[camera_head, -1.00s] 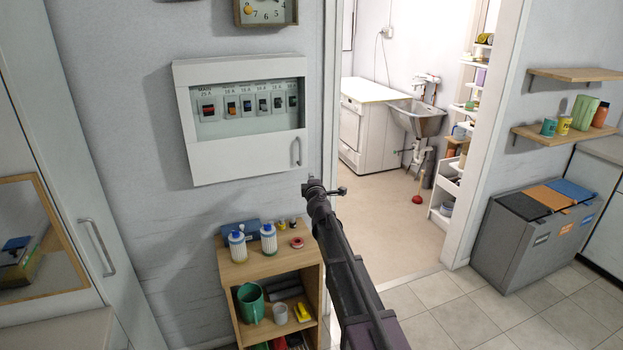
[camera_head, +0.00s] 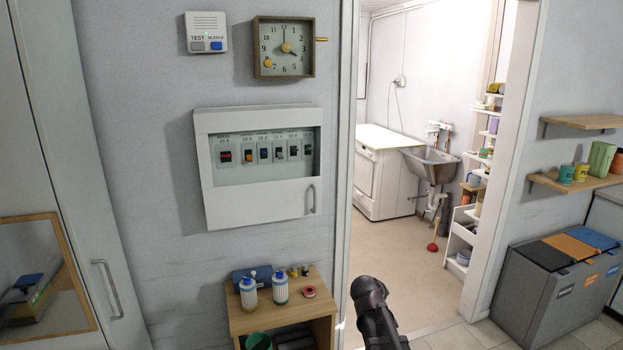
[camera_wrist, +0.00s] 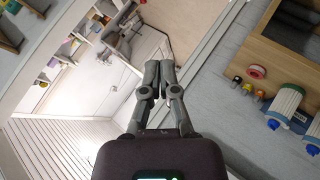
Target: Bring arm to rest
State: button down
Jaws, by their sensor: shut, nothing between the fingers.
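In the wrist view, my gripper (camera_wrist: 158,80) is shut, its two dark fingers together with nothing between them. It points toward the doorway side of the small wooden shelf (camera_wrist: 262,55). In the head view, part of my arm (camera_head: 374,312) shows at the bottom, in front of the doorway; the fingers are not visible there.
A wooden shelf unit (camera_head: 285,317) with two bottles (camera_head: 248,291) and a red tape roll (camera_head: 310,292) stands left of my arm. A breaker panel (camera_head: 262,199) hangs above it. A grey bin unit (camera_head: 535,295) stands right. Through the doorway are a sink (camera_head: 431,162) and open floor (camera_head: 400,245).

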jog(key=s+a+f+m+g+y, duration=0.2)
jog(key=s+f+g, duration=0.1)
jog(key=s, duration=0.8)
jog(key=s+a+f+m+g+y, duration=0.1)
jog(key=s+g, duration=0.4)
jog(key=s, duration=0.6)
notch_tip(320, 180, down, 3)
jog(key=a+y, duration=0.1)
jog(key=y, duration=0.1)
jog(key=shift+s+a+r+m+y, duration=0.15)
jog(key=shift+s+m+y, duration=0.15)
jog(key=shift+m, duration=0.1)
